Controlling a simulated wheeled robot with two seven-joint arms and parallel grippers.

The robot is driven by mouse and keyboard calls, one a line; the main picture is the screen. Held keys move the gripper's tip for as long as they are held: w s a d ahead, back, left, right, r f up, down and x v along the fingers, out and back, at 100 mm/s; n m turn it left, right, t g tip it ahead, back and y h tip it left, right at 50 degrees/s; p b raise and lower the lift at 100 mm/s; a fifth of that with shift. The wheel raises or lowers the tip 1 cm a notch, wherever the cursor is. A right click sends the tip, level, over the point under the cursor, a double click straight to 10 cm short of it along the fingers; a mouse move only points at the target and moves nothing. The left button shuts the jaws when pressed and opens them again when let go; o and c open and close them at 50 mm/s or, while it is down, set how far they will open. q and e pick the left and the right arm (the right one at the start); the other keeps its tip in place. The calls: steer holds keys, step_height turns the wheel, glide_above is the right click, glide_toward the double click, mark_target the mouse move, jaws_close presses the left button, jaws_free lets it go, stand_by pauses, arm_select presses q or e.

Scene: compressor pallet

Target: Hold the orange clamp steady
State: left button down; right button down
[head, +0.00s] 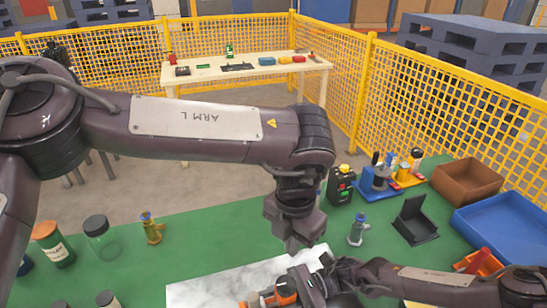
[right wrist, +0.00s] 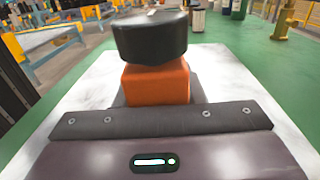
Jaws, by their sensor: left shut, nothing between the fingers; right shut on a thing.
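The orange clamp (right wrist: 157,85) stands right in front of my right gripper (right wrist: 163,120) in the right wrist view, with a thick black round knob over its orange body. In the head view a part of the orange clamp (head: 285,291) shows at the bottom, over the white marbled board (head: 205,291). My right gripper (head: 309,287) is shut on it there; its fingertips are mostly hidden. My left gripper (head: 293,243) points down just above and behind the clamp, shut and empty, apart from it as far as I can tell.
The green table holds jars (head: 98,236) at left, a brass fitting (head: 151,229), a silver fitting (head: 358,230) and a black stand (head: 411,222). Brown (head: 468,180) and blue (head: 505,225) bins stand at right. My left arm crosses the middle.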

mark_target(286, 285)
arm_select(q)
step_height(286, 285, down, 6)
steer(key=shift+f, duration=0.25)
steer(key=shift+s, duration=0.35)
stand_by(0.9)
steer(key=shift+d, duration=0.1)
steer(key=shift+s+d, duration=0.55)
steer(key=shift+d, duration=0.05)
steer(key=shift+s+d+f, duration=0.1)
steer(key=shift+s, duration=0.25)
stand_by(0.3)
steer(key=shift+w+d, duration=0.1)
steer(key=shift+d, duration=0.1)
